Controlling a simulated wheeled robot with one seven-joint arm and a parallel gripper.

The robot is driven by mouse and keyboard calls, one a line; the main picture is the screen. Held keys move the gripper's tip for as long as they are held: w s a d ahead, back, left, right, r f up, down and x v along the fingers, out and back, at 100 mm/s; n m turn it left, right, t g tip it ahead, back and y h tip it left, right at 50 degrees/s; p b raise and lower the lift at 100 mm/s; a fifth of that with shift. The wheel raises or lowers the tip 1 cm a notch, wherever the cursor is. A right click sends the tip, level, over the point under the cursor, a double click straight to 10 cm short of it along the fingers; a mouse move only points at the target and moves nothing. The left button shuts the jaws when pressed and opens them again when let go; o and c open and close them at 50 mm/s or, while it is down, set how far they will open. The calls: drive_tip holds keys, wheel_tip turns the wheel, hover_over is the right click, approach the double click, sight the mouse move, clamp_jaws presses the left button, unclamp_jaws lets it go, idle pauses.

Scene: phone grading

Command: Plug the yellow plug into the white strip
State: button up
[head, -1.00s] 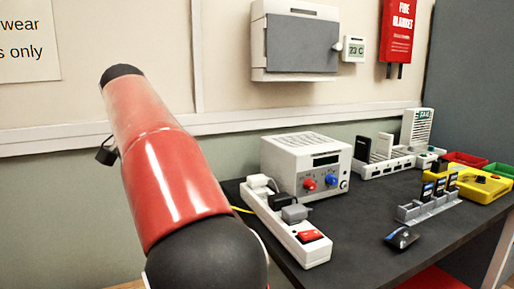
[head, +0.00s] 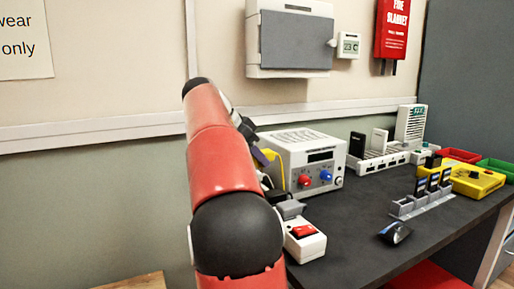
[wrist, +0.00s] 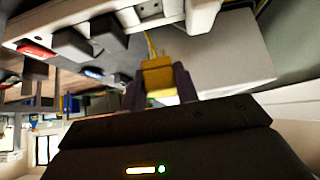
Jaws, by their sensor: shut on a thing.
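The yellow plug (wrist: 158,78) is held between the two dark fingers of my gripper (wrist: 160,88) in the wrist view, with its yellow cable running away from it. In the head view my gripper (head: 262,156) is partly hidden behind my red arm, and yellow shows beside its fingers. The white strip (head: 306,247) lies on the dark table with a red switch at its near end; my arm hides much of it. In the wrist view the strip (wrist: 55,24) runs along the upper left, apart from the plug.
A grey plug (head: 290,208) and a black plug sit in the strip. A white power supply box (head: 309,158) with red and blue knobs stands close behind my gripper.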

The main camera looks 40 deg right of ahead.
drive_tip(key=shift+f+b, duration=2)
drive_tip(key=shift+f, duration=0.6)
drive_tip(key=shift+f+b, duration=1)
drive_tip(key=shift+f, duration=0.3)
